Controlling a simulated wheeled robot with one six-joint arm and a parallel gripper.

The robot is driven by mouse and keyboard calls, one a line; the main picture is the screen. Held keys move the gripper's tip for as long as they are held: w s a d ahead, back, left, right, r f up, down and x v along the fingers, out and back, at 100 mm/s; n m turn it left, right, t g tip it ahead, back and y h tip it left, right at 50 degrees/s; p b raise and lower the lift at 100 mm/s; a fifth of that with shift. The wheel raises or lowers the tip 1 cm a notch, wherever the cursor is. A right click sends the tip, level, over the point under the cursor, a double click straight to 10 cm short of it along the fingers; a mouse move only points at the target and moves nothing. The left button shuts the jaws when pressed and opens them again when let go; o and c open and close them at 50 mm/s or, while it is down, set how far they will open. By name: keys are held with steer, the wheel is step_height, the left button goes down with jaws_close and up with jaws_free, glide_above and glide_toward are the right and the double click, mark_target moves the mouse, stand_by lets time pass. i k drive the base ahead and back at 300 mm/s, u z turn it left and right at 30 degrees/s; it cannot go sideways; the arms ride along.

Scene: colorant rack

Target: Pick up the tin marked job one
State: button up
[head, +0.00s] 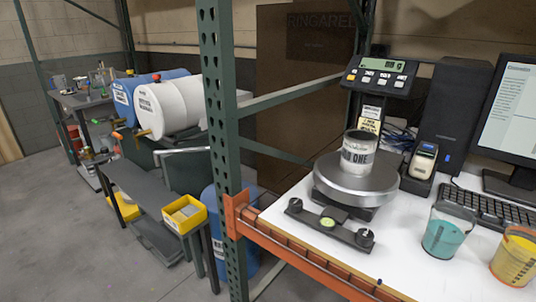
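The tin (358,154) is a grey metal can with an open top and a pale label on which "ONE" can be read. It stands upright on the round metal pan (340,185) of a scale at the near end of the white bench. The scale's display (382,66) stands behind the tin and shows digits too small to read surely. The inside of the tin is mostly hidden. My gripper is not in this view.
A teal cup (446,232) and a yellow cup (515,258) stand right of the scale. A handheld device (423,162), keyboard (490,205) and monitor (510,115) are behind. A green rack upright (222,140) stands left of the bench. Open floor (60,230) lies at left.

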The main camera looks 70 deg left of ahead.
mark_target(360, 149)
steer(key=u, duration=1.7)
